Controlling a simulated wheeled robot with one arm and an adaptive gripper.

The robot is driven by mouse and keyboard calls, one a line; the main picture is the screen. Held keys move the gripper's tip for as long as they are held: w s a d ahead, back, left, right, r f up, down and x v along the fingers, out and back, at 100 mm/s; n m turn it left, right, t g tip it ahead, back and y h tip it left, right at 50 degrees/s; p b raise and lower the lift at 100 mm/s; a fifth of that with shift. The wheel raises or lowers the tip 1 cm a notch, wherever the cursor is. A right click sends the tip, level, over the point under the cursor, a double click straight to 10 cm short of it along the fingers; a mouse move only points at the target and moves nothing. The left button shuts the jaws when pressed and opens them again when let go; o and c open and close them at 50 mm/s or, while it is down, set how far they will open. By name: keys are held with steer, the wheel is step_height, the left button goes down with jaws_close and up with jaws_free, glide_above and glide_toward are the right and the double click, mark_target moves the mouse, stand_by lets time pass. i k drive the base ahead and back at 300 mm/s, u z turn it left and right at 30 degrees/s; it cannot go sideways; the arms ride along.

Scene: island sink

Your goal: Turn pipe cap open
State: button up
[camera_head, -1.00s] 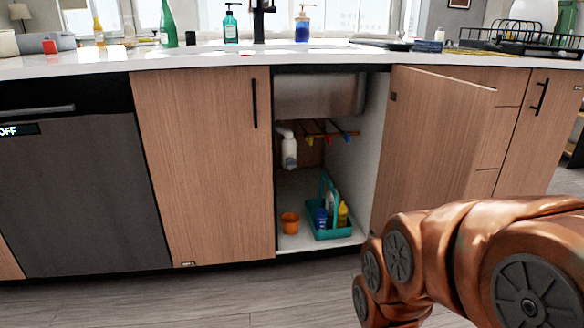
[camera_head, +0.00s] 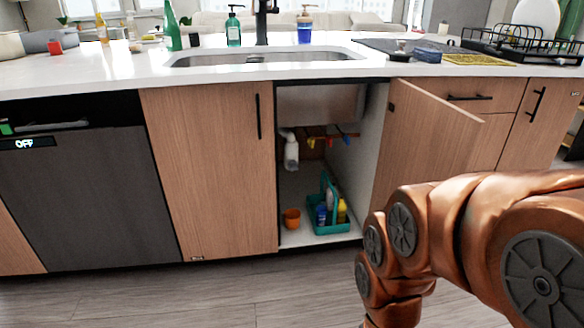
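Under the sink, inside the open cabinet, a white pipe part (camera_head: 291,152) hangs at the upper left; it looks like the drain trap, and I cannot make out a separate cap on it. Thin pipes with small coloured handles (camera_head: 328,140), among them yellow, red and blue, run across the back to its right. My copper-coloured arm fills the lower right, in front of the cabinet's right side. My gripper is outside the picture, so its state does not show.
The right cabinet door (camera_head: 421,144) stands open; the left door (camera_head: 210,172) is shut. A teal caddy (camera_head: 330,228) with bottles and an orange cup (camera_head: 292,218) stand on the cabinet floor. The wooden floor (camera_head: 200,295) in front is clear. A dish rack (camera_head: 520,40) is on the counter.

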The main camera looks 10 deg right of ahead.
mark_target(293, 165)
steer(key=u, duration=2.45)
steer(key=i, duration=0.85)
steer(key=z, duration=2.25)
steer(key=i, duration=0.5)
steer(key=z, duration=0.05)
